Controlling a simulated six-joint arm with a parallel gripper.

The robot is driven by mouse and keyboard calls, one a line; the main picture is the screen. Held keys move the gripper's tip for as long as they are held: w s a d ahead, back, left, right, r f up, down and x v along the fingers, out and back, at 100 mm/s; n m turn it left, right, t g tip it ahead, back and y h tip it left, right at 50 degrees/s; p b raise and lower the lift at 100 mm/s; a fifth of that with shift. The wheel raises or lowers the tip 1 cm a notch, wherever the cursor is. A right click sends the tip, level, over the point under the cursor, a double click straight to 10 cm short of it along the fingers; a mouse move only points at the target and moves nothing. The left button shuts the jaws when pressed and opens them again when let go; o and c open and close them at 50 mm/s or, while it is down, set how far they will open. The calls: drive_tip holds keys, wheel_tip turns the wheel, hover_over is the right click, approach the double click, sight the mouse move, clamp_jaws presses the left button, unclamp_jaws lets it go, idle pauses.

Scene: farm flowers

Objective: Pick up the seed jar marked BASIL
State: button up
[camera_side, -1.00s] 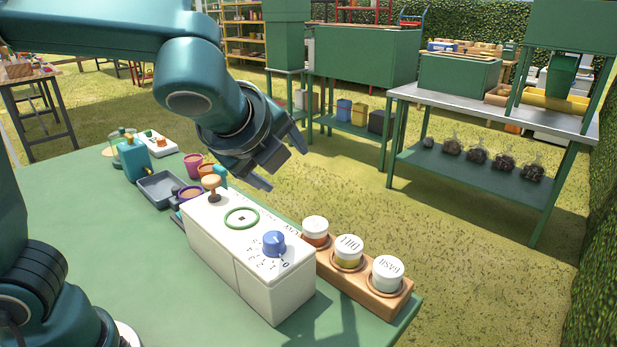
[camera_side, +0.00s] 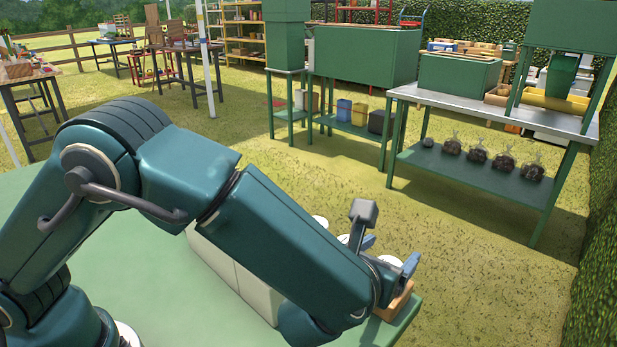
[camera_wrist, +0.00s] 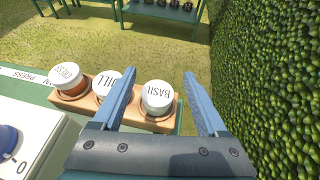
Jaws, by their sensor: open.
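The BASIL jar (camera_wrist: 157,98) has a white lid and stands in the right-hand hole of a wooden rack (camera_wrist: 72,104) in the wrist view. The DILL jar (camera_wrist: 104,84) and the CRESS jar (camera_wrist: 67,77) stand to its left. My gripper (camera_wrist: 158,82) is open and empty, its two blue fingers apart. In the wrist view the BASIL lid shows between the fingers, nearer the left one; I cannot tell the height gap. In the side view my gripper (camera_side: 385,250) is over the rack's right end, and my arm hides most of the jars.
A white box with a blue knob (camera_wrist: 8,138) stands left of the rack on the green table (camera_side: 180,300). The rack sits near the table's edge. A hedge (camera_wrist: 265,70) rises to the right in the wrist view. Grass lies beyond the table.

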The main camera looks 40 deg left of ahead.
sight(394, 262)
wheel_tip(394, 262, down, 4)
drive_tip(key=shift+w+f, duration=0.15)
drive_tip(key=shift+x, duration=2.4)
drive_tip(key=c, duration=1.1)
